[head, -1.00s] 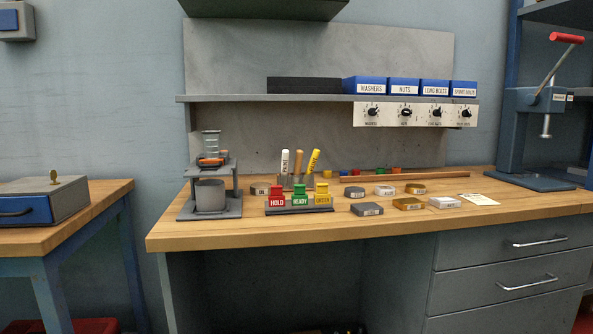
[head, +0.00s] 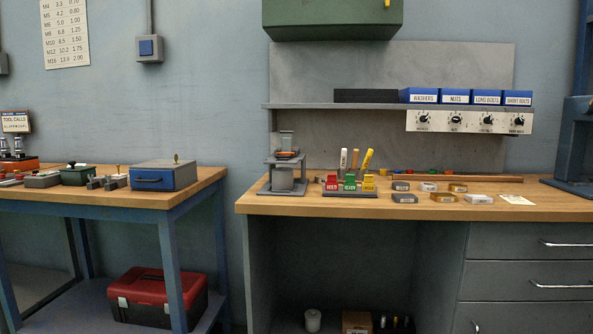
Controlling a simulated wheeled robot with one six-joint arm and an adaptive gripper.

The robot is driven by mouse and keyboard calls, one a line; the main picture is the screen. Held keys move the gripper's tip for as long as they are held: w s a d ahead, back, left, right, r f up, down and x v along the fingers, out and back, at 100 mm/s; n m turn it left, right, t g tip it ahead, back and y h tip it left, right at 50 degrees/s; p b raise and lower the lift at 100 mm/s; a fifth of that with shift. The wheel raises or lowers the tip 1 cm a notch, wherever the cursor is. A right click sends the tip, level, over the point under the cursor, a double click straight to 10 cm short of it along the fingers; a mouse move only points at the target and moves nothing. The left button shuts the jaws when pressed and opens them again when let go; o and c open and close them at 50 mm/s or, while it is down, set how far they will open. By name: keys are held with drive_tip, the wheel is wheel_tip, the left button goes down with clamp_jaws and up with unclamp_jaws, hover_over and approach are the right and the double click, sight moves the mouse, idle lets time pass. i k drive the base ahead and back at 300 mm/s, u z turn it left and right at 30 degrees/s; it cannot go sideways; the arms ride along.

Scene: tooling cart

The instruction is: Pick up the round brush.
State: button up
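I cannot make out a round brush for certain in the head view. Several upright handles stand in a holder on the wooden workbench (head: 330,205): a white one (head: 343,159), a wooden-brown one (head: 354,158) and a yellow one (head: 367,160). Their lower ends are hidden behind a row of red (head: 332,182), green (head: 350,182) and yellow (head: 368,182) labelled blocks. Whether one of these handles belongs to the brush cannot be told. My gripper is not in view.
A shelf (head: 330,105) overhangs the bench's back. A gap separates the bench from the blue-legged table (head: 168,208), with a red toolbox (head: 157,296) below.

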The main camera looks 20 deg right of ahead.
sight(353, 170)
drive_tip(key=u, duration=0.15)
drive_tip(key=i, duration=0.85)
drive_tip(key=z, duration=0.2)
